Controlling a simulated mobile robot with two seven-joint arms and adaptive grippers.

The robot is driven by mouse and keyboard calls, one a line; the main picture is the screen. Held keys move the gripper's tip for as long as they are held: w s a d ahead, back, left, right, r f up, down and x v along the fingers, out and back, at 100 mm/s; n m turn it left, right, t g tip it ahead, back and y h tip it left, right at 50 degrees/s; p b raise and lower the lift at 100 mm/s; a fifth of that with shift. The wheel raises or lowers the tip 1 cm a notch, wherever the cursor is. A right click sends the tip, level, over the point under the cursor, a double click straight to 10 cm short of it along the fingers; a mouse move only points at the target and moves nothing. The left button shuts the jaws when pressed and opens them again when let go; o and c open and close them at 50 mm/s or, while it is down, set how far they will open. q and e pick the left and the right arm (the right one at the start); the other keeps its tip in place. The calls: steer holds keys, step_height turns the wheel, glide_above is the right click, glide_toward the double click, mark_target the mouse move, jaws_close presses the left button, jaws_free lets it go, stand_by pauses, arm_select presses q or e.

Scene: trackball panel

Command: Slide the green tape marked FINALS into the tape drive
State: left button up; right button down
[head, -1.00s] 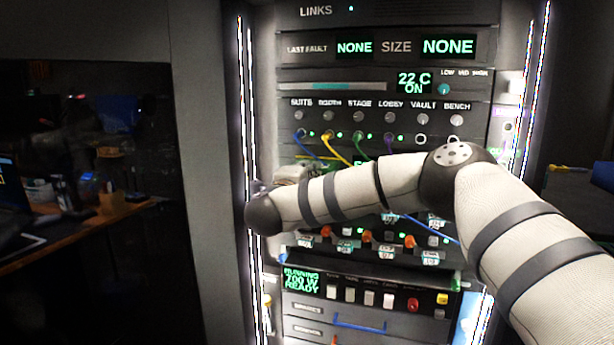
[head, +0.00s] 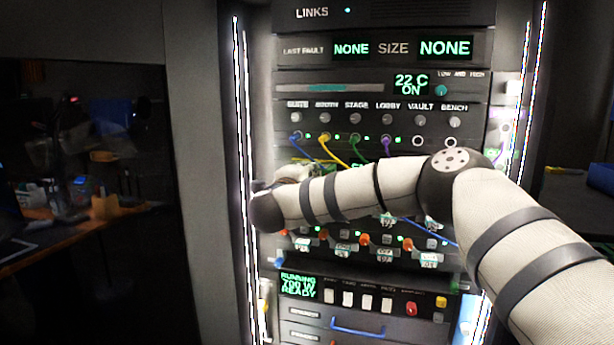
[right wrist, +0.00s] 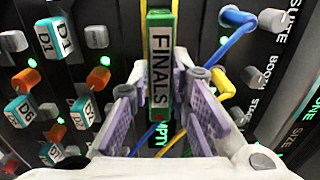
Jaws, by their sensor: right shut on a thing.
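The green tape (right wrist: 160,25) with its white FINALS label is in the middle of the right wrist view. My right gripper (right wrist: 161,75) has its purple fingers shut on the tape's sides, and the tape stands out in front of the dark panel. A green EMPTY display (right wrist: 164,146) shows partly below it; I cannot make out the tape drive's slot. In the head view my right arm crosses the rack and its bent wrist hides the gripper, the tape and the panel's middle. My left gripper is not in view.
A blue cable (right wrist: 238,43) and a yellow cable (right wrist: 222,82) run close to the right-hand fingers. Orange knobs (right wrist: 98,78) and D-labelled tags (right wrist: 65,36) stick out on the left. The rack's light strips (head: 243,190) edge it at the left.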

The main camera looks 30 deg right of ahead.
steer(key=shift+x, duration=0.9)
steer(key=c, duration=1.4)
jaws_free()
steer(key=v, duration=1.2)
steer(key=shift+s, duration=0.1)
